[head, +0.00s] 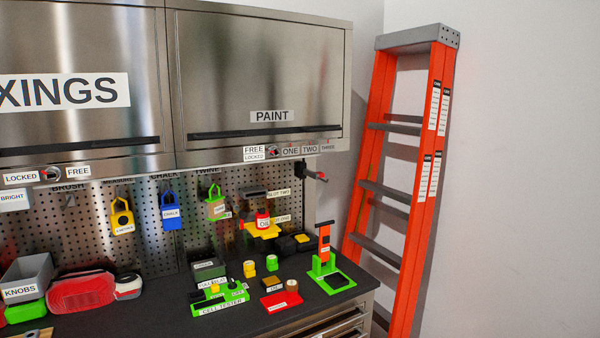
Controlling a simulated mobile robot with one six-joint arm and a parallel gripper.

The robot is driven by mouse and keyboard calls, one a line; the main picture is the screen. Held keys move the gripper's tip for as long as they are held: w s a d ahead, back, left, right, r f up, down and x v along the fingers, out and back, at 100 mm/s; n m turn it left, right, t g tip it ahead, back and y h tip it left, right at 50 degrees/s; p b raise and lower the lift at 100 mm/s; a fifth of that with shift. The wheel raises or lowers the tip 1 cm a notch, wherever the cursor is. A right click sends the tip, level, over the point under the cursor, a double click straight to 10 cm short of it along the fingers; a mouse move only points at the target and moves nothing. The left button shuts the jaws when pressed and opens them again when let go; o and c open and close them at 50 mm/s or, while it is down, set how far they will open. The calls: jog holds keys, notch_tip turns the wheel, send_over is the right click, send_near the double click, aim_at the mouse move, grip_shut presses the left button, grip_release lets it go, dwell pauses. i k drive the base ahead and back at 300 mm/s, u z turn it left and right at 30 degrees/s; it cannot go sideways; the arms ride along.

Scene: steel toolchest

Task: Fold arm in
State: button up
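Neither my arm nor my gripper shows in the head view, so the arm's pose and the gripper's opening cannot be seen. The view faces a steel toolchest with a dark worktop (165,318), a perforated back panel (150,255) and closed upper cabinets. The cabinet door labelled PAINT (240,70) is shut. The door labelled XINGS, its start cut off (80,120), is also shut.
An orange ladder (430,190) leans at the right wall. The worktop holds a grey bin (28,272), a red case (80,292), a green cell tester (220,300) and a green stand with an orange handle (325,262). Padlocks, including a blue one (171,212), hang on the panel.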

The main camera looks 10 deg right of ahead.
aim_at(318, 175)
jog(key=u, duration=0.05)
jog(key=i, duration=0.9)
jog(key=z, duration=0.05)
